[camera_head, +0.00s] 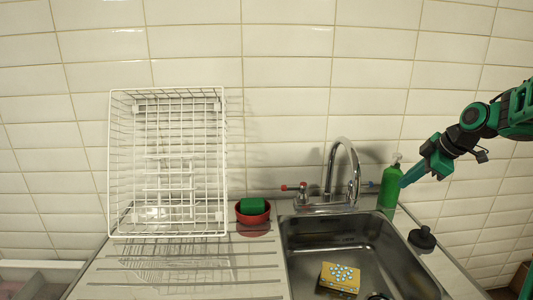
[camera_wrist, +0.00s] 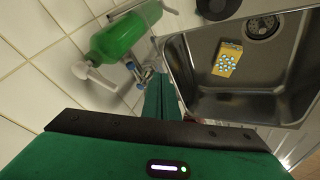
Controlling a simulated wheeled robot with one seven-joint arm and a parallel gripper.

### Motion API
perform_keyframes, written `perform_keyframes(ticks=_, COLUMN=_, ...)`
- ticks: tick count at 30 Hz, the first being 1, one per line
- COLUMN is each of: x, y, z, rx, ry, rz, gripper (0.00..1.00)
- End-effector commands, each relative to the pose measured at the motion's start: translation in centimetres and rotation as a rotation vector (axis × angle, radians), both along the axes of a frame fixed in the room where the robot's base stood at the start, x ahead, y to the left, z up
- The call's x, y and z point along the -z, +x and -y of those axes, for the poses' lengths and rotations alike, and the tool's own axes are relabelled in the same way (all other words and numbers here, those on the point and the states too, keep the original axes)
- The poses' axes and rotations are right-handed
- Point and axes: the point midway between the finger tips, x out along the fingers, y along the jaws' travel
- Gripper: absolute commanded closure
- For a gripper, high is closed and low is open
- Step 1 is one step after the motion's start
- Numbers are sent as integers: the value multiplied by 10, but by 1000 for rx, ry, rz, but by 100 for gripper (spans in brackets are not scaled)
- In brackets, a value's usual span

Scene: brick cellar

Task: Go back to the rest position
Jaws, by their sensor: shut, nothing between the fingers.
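My gripper (camera_head: 409,178) is at the right of the head view, in front of the tiled wall, pointing down and left. It is shut and empty. Its tip is close to the green soap bottle (camera_head: 390,189) in the picture; I cannot tell whether they touch. In the wrist view my green gripper fingers (camera_wrist: 162,97) are together, and the bottle (camera_wrist: 118,38) lies to their upper left, apart from them in the picture.
A steel sink (camera_head: 300,247) holds a yellow box with blue dots (camera_head: 340,277). A faucet (camera_head: 345,150) rises behind it. A white wire rack (camera_head: 112,165) stands left. A red bowl (camera_head: 252,217) holds a green sponge (camera_head: 252,206). A black stopper (camera_head: 422,238) sits right of the sink.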

Motion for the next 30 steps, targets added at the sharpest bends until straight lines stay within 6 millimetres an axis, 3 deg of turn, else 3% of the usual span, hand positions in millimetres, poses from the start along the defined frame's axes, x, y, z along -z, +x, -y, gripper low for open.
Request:
perform_keyframes(ticks=8, x=20, y=-126, z=-18, rx=562, ry=127, rz=-284, gripper=100)
perform_keyframes(ticks=18, x=62, y=-299, z=-41, rx=1299, ry=222, rz=-551, gripper=100)
perform_keyframes(ticks=21, x=71, y=-334, z=-45, rx=1453, ry=232, rz=-588, gripper=100)
perform_keyframes(ticks=24, x=77, y=-354, z=-47, rx=1548, ry=236, rz=-608, gripper=100)
perform_keyframes(ticks=30, x=80, y=-365, z=-48, rx=1599, ry=237, rz=-618, gripper=100)
